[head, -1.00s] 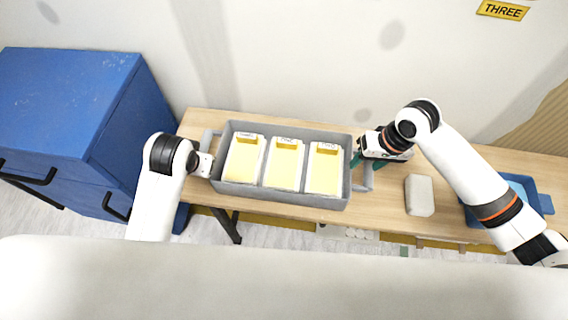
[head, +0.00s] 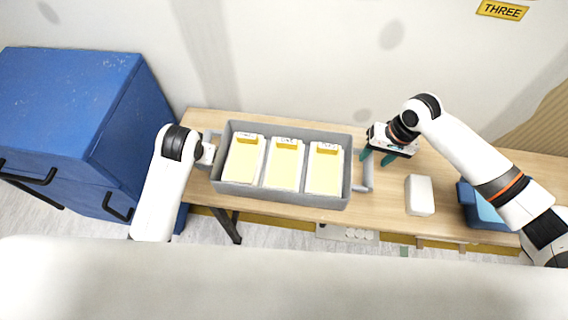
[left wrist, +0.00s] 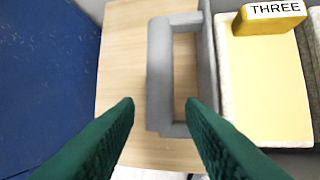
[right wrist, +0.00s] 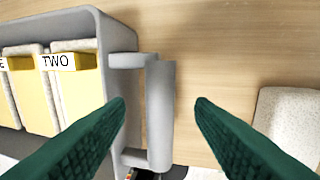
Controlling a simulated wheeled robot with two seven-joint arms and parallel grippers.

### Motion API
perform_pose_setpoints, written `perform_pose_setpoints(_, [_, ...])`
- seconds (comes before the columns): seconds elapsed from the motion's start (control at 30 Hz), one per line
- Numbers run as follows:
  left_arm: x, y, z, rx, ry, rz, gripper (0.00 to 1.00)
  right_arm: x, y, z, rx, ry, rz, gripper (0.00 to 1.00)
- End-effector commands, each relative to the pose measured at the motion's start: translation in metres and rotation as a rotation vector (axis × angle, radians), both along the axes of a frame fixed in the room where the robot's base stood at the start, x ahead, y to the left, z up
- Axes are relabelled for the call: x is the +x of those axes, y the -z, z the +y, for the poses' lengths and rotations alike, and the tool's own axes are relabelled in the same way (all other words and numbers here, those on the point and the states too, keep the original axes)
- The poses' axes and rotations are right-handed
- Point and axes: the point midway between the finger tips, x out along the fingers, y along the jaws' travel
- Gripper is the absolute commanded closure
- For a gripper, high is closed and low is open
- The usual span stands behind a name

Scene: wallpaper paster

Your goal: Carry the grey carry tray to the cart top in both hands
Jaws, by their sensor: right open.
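The grey carry tray (head: 285,196) sits on the wooden table with three yellow-topped, labelled pieces in it. It has a grey handle at each end. My left gripper (head: 208,152) is at the left handle (left wrist: 160,75). In the left wrist view its green fingers (left wrist: 160,105) are apart, with the handle beyond and between them. My right gripper (head: 377,157) is open just beyond the right handle (head: 363,172). In the right wrist view its fingers (right wrist: 160,105) stand apart on either side of the upright handle bar (right wrist: 160,115). I cannot tell whether either gripper touches a handle.
A blue cabinet (head: 60,95) with dark handles stands left of the table (head: 400,205); I cannot tell whether it is the cart. A pale block (head: 419,195) and a blue container (head: 480,212) are on the table at the right. A wall closes off the back.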

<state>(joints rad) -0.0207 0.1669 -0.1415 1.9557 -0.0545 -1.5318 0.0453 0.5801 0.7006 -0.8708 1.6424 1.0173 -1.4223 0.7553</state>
Motion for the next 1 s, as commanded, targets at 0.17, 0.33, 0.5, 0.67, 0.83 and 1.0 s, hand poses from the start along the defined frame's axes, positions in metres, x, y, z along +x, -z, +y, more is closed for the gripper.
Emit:
perform_pose_setpoints(0.17, [0.014, 0.031, 0.005, 0.000, -0.001, 0.003, 0.64, 0.000, 0.034, 0.007, -0.001, 0.001, 0.002, 0.51])
perform_pose_setpoints(0.33, [0.023, 0.051, 0.009, 0.000, -0.001, 0.000, 0.64, 0.001, 0.056, 0.011, -0.001, 0.000, 0.001, 0.51])
perform_pose_setpoints(0.5, [0.027, 0.060, 0.010, 0.000, -0.001, 0.000, 0.64, 0.001, 0.066, 0.013, 0.000, -0.001, -0.001, 0.51])
perform_pose_setpoints(0.67, [0.027, 0.062, 0.010, 0.000, -0.001, 0.000, 0.64, 0.001, 0.067, 0.013, 0.000, -0.001, -0.001, 0.51])
perform_pose_setpoints(0.83, [0.027, 0.062, 0.010, 0.000, 0.000, -0.001, 0.67, 0.001, 0.067, 0.013, -0.001, -0.001, -0.001, 0.54])
perform_pose_setpoints(1.0, [0.027, 0.062, 0.010, 0.000, 0.000, -0.001, 0.95, 0.001, 0.067, 0.013, -0.001, -0.001, -0.001, 0.82])
